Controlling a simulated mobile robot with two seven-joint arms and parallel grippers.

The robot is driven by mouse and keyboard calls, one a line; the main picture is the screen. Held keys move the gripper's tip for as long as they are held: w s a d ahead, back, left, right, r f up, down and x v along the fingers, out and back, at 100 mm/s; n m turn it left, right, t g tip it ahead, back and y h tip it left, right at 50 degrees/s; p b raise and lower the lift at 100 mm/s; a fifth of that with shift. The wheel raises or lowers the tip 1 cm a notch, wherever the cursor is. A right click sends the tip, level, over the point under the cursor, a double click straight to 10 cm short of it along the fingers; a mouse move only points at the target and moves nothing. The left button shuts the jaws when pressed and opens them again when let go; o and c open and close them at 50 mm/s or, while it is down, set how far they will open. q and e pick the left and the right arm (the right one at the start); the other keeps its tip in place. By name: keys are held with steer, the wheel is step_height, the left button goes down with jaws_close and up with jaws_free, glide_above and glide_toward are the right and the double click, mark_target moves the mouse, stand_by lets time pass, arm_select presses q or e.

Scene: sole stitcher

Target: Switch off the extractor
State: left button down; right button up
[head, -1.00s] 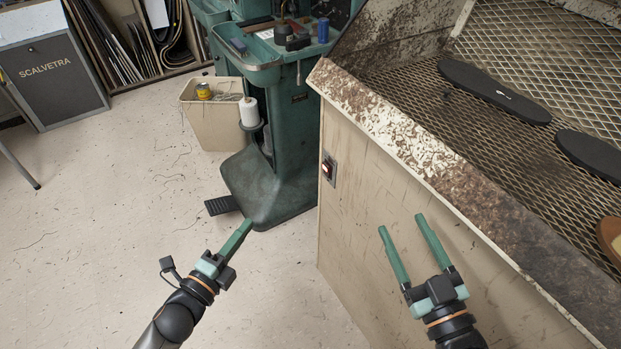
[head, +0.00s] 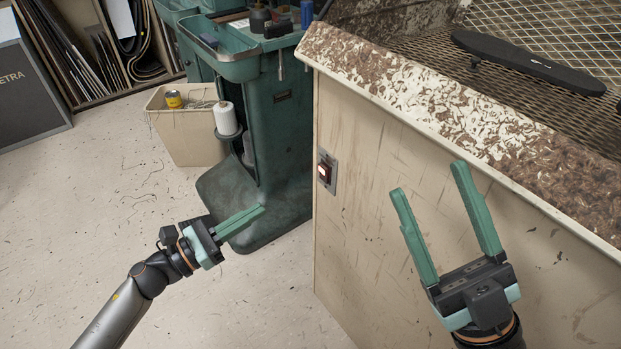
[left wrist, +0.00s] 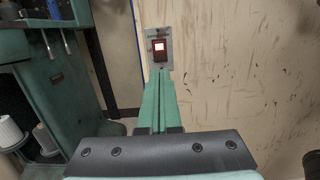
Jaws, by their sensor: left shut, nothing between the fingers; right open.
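The extractor is a beige cabinet (head: 400,200) with a dirty, glue-crusted rim and a mesh top. Its red rocker switch (head: 323,172) with a lit patch sits on a grey plate at the left end of the front panel. In the left wrist view the switch (left wrist: 159,48) shows just beyond my fingertips. My left gripper (head: 262,210) is shut and empty, left of and below the switch in the head view, apart from it. In the left wrist view the left gripper (left wrist: 158,75) points up toward the switch. My right gripper (head: 428,178) is open and empty in front of the cabinet panel.
A green stitching machine (head: 275,130) stands left of the cabinet, with thread spools (head: 226,118) on its side. A beige bin (head: 185,135) stands beside it. A dark sole (head: 525,62) lies on the mesh. The floor at left is mostly clear.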

mark_target(322, 171)
arm_select(q)
steer(key=b+x, duration=0.1)
steer(key=x, duration=1.3)
steer(key=shift+w+d+r+p, duration=0.1)
steer(key=shift+r+p, duration=0.35)
steer(key=shift+p, duration=0.2)
steer(key=shift+f, duration=0.3)
